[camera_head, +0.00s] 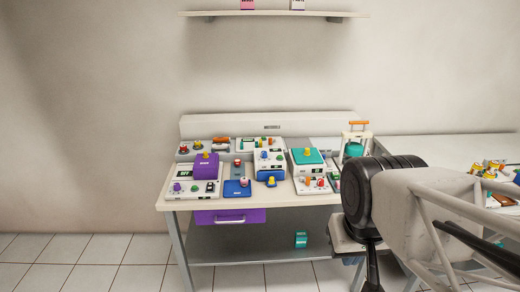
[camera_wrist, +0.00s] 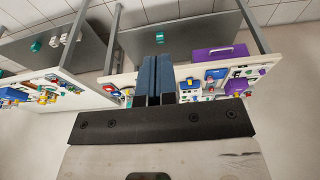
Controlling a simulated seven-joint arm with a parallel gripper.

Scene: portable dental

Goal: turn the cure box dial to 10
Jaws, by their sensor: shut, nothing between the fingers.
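Several small dental units stand on the white bench (camera_head: 240,201) in the head view. A purple box (camera_head: 206,167) with a yellow knob on top is at the left. A white box (camera_head: 269,164) with a yellow knob and small coloured controls is in the middle. A teal-topped box (camera_head: 306,158) with a yellow knob is right of it. I cannot tell which one is the cure box, and dial marks are too small to read. My gripper (camera_wrist: 155,62) is shut and empty in the wrist view. It appears above the bench, apart from the units, partly blocking the view.
A purple drawer (camera_head: 230,216) hangs under the bench, above a grey lower shelf with a teal item (camera_head: 301,239). A teal vessel in a stand (camera_head: 355,148) is at the bench's right. Another table with clutter (camera_head: 490,170) stands farther right. A wall shelf (camera_head: 270,14) is above.

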